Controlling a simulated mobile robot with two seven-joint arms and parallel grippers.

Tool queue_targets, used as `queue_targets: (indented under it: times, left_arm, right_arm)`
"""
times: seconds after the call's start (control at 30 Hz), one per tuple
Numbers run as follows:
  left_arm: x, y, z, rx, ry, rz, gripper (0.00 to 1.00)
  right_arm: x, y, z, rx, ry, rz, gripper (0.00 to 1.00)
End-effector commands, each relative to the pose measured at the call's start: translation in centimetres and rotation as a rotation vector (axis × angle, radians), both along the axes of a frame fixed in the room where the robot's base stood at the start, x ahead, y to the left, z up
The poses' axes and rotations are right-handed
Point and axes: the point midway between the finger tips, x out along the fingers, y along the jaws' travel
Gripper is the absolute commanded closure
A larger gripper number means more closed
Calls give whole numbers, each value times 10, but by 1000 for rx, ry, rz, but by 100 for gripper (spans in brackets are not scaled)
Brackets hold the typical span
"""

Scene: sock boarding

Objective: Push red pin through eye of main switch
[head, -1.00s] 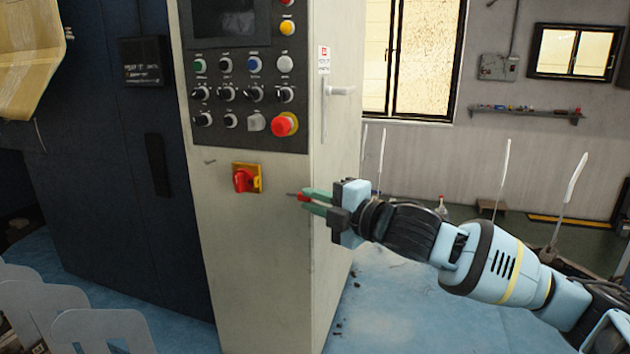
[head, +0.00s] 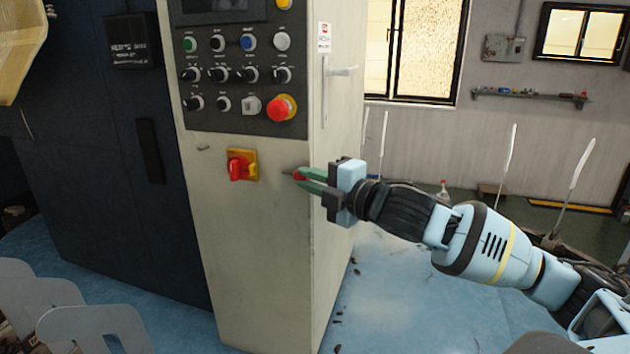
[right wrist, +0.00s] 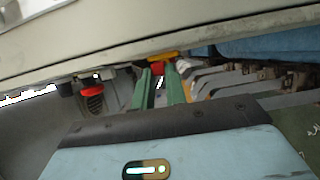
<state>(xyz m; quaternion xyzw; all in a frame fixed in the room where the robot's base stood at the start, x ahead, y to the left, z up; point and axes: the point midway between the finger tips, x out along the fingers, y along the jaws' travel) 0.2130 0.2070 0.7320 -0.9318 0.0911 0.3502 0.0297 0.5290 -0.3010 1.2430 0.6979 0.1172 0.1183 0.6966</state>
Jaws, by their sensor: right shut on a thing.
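The main switch (head: 238,168) is a red handle on a yellow plate, on the front of the pale cabinet. Its eye is too small to make out. My right gripper (head: 305,176) has green fingers shut on the red pin (head: 299,175), to the right of the switch and apart from it. The pin's thin grey end points left, towards the switch and roughly level with it. In the right wrist view the green fingers (right wrist: 159,88) point at a yellow part, probably the switch plate (right wrist: 162,56); the pin is not clear there. My left gripper is not in view.
The cabinet (head: 255,270) carries a dark button panel (head: 236,112) above the switch, with a red emergency stop button (head: 281,108) above the pin. A door handle (head: 341,72) sticks out on its right side. The blue floor (head: 385,300) beneath my right arm is mostly clear.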

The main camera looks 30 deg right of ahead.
Motion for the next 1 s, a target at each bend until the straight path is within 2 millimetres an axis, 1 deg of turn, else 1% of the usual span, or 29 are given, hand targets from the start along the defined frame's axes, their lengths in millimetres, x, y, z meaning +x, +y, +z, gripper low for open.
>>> queue_targets:
  times: [0.2,0.5,0.7,1.0]
  left_arm:
    - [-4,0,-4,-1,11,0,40]
    - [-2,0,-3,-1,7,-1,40]
    - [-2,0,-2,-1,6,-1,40]
    - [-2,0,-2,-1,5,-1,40]
  right_arm:
    - [15,14,0,1,0,3,100]
    - [31,27,0,1,0,1,100]
    - [35,32,0,-1,1,2,100]
    - [36,32,0,-2,0,1,100]
